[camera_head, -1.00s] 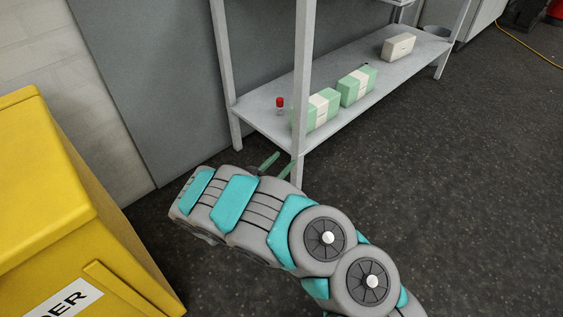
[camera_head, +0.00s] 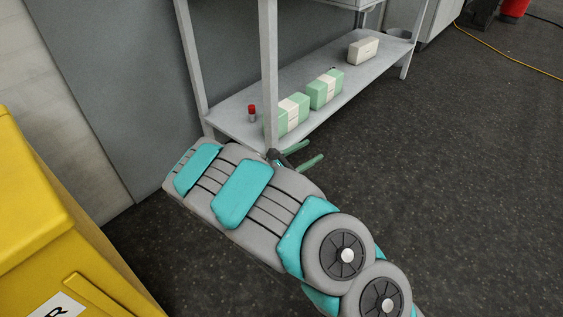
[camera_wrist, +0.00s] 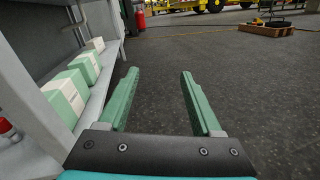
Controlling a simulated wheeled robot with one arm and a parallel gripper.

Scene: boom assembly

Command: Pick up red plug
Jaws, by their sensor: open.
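The red plug (camera_head: 252,110) is a small upright piece with a red top and a pale lower part. It stands on the left end of the lower shelf, behind the near shelf post in the head view. In the wrist view its red top (camera_wrist: 6,127) shows at the left edge, partly cut off. My gripper (camera_head: 306,154) is just outside the shelf's front edge, to the right of the post. In the wrist view my gripper (camera_wrist: 157,84) has its two green fingers spread apart, with only floor between them. It is open, empty and apart from the plug.
The grey lower shelf (camera_head: 232,124) also holds two green-and-white boxes (camera_head: 294,108) (camera_head: 325,89) and a white box (camera_head: 363,50). A shelf post (camera_head: 269,75) stands close to my gripper. A yellow cabinet (camera_head: 40,215) is at left. The floor at right is clear.

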